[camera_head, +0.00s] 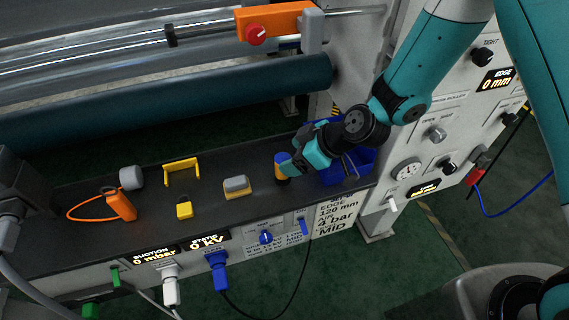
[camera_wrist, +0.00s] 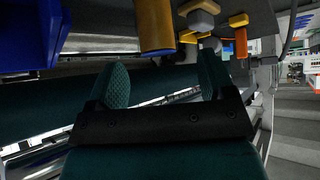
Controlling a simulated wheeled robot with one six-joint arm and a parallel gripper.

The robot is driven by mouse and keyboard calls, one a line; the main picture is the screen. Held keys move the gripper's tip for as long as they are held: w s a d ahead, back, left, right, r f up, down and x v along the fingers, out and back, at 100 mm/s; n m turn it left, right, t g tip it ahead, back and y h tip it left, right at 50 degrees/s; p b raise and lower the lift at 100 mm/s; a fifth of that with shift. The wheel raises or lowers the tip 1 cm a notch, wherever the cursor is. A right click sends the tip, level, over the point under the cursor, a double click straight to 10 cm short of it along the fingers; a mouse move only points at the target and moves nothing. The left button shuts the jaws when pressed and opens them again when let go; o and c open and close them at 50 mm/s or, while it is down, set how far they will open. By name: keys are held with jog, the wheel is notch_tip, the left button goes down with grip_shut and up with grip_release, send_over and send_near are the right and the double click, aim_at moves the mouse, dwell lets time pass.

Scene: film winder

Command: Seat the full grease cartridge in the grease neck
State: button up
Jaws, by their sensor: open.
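An amber cylinder with a blue top (camera_head: 281,168), which looks like the grease cartridge, stands upright on the dark shelf. In the wrist view the amber cylinder (camera_wrist: 155,25) shows large, with its blue-rimmed end towards me. My gripper (camera_head: 290,167) is right beside it in the head view and partly overlaps it. In the wrist view my gripper (camera_wrist: 160,75) is open, its two fingers spread to either side of the cylinder's line, and nothing is held. The cylinder appears just beyond the fingertips; I cannot tell whether they touch. I cannot make out the grease neck.
A blue bin (camera_head: 333,178) stands right of the cylinder, partly behind my arm. On the shelf (camera_head: 150,222) to the left are a grey-and-yellow block (camera_head: 237,186), a yellow padlock-like piece (camera_head: 184,208), a yellow bracket (camera_head: 181,166) and an orange tool (camera_head: 121,205). A dark roller (camera_head: 200,100) runs behind.

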aim_at(283, 158)
jog(key=shift+p+x, duration=0.95)
jog(key=shift+x, duration=1.4)
jog(key=shift+w+d+f, duration=0.1)
jog(key=shift+d, duration=0.05)
jog(key=c, duration=1)
jog(key=shift+c, duration=0.2)
notch_tip(283, 158, up, 10)
jog(key=shift+b, duration=1.25)
